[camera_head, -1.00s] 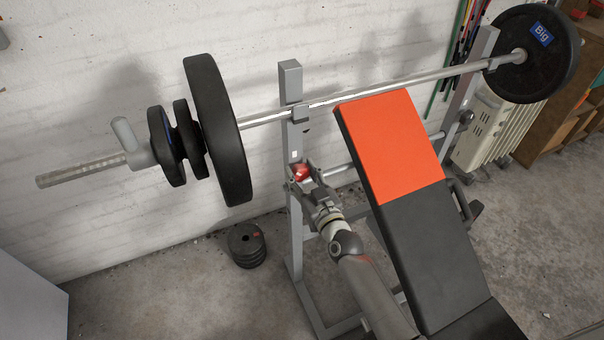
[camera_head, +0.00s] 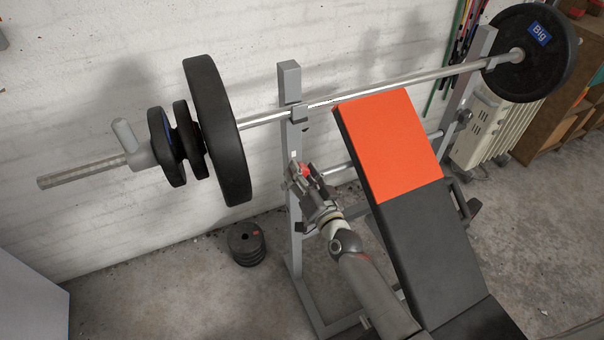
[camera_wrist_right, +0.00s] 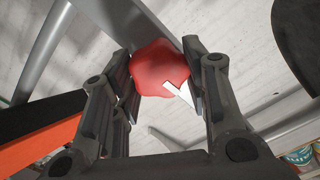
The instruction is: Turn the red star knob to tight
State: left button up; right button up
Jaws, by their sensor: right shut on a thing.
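The red star knob (camera_head: 304,170) sits on the left grey upright of the bench rack, below the barbell. In the right wrist view the knob (camera_wrist_right: 158,68) lies between the two fingers, with a white pointer mark on its lower right edge. My right gripper (camera_head: 305,176) is shut on the knob, its fingers on either side of it; it also shows in the right wrist view (camera_wrist_right: 160,80). The fingers hide part of the knob in the head view. My left gripper is not in view.
A barbell (camera_head: 400,80) with black plates rests across the rack. The bench's orange and black backrest (camera_head: 395,140) stands close to the right of my right arm. Small stacked plates (camera_head: 247,245) are on the floor at left. A white brick wall is behind.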

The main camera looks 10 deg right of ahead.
dwell(0.4)
jog(key=o, duration=1)
jog(key=shift+o, duration=0.2)
jog(key=s+d, duration=0.2)
jog(key=s, duration=1)
jog(key=shift+d, duration=0.15)
jog(key=shift+w, duration=0.1)
